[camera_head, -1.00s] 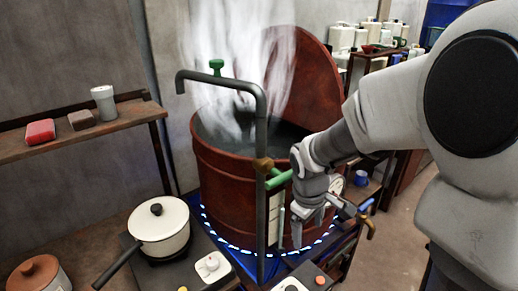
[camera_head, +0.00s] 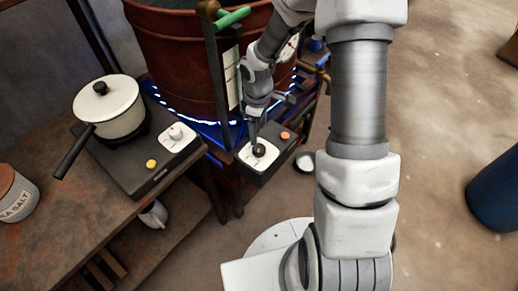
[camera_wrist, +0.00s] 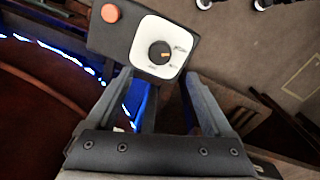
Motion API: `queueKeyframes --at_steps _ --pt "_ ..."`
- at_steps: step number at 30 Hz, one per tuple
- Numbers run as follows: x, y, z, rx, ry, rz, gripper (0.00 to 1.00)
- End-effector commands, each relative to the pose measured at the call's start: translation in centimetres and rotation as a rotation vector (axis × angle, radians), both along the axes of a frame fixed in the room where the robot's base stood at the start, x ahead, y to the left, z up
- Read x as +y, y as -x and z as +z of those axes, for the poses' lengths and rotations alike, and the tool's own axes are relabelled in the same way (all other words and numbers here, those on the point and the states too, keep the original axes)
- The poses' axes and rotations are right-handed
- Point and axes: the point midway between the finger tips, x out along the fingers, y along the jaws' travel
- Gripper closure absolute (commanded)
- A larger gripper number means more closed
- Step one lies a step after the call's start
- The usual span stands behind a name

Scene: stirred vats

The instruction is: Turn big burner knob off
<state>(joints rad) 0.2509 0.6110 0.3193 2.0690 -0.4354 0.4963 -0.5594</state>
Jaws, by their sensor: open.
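The big burner knob (camera_head: 259,150) is a dark round knob on a white plate, on a dark control box in front of the big red-brown vat (camera_head: 180,60). In the wrist view the knob (camera_wrist: 161,52) has an orange pointer mark and lies beyond the fingertips, roughly centred between them. My gripper (camera_head: 254,132) points down close above the knob. In the wrist view the gripper (camera_wrist: 157,80) is open, with nothing between its fingers. Contact with the knob cannot be told. Blue flames (camera_head: 190,122) burn around the vat's base.
An orange button (camera_head: 285,135) sits beside the knob. Left of it, a smaller burner has a white knob (camera_head: 177,132) and a yellow button (camera_head: 151,164), with a lidded white pot (camera_head: 108,105). A pipe stands close behind my gripper.

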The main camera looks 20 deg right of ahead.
Motion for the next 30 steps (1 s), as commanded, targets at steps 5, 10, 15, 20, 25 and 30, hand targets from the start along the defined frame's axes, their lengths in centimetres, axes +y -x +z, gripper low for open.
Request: queueKeyframes --at_steps 5,10,15,20,25,30 --pt "0.0 0.0 -4.5 0.003 0.001 0.002 0.14" --pt "-0.1 -0.2 -7.7 0.001 0.000 0.002 0.14" --pt "-0.2 -0.3 -9.6 0.000 0.000 0.001 0.14" --pt "-0.2 -0.3 -10.3 0.000 0.000 0.001 0.14" --pt "-0.2 -0.3 -10.3 -0.001 0.001 0.001 0.14" --pt "-0.2 -0.3 -10.3 -0.001 0.001 0.000 0.29"
